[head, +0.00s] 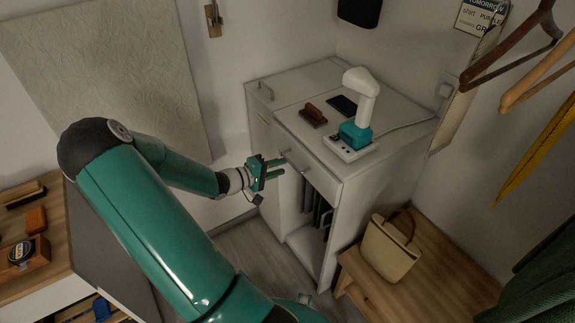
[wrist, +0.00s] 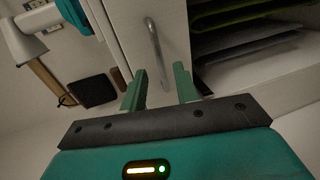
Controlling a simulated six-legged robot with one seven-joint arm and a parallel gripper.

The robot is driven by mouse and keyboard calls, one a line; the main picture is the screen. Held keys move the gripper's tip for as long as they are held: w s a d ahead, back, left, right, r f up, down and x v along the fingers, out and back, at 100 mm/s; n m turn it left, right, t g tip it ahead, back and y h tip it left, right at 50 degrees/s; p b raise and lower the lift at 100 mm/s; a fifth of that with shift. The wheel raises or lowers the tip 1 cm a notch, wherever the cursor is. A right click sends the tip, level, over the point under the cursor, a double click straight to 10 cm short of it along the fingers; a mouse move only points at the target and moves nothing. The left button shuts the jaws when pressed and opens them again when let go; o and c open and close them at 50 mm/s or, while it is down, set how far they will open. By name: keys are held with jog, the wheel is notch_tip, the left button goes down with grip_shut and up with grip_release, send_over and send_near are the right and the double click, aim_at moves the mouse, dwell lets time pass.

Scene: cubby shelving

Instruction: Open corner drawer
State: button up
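The white corner cabinet (head: 352,178) has a closed-looking drawer (head: 318,176) under its top, with a metal bar handle (head: 297,162). In the wrist view the pale drawer front (wrist: 182,35) fills the upper middle, and its handle (wrist: 154,45) runs toward my fingers. My gripper (head: 279,168) is open in front of the drawer, near the handle. In the wrist view my gripper (wrist: 160,78) has its two green fingers apart, with the handle's near end showing between them. I cannot tell whether the handle is between the fingers in depth or touches either one.
Below the drawer is an open compartment (head: 300,240) with dark upright items; folders show there in the wrist view (wrist: 240,20). A white-and-teal device (head: 355,135), brown block (head: 313,115) and dark flat item (head: 342,105) are on top. A bag (head: 388,250) stands on a wooden bench (head: 420,285) to the right.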

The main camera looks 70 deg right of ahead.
jog(key=x, duration=0.4)
jog(key=shift+a, duration=0.1)
jog(key=shift+w, duration=0.1)
grip_shut()
jog(key=f+v, duration=0.2)
jog(key=v, duration=0.7)
jog(key=f+v, duration=0.2)
jog(key=v, duration=0.8)
jog(key=shift+w+a, duration=0.5)
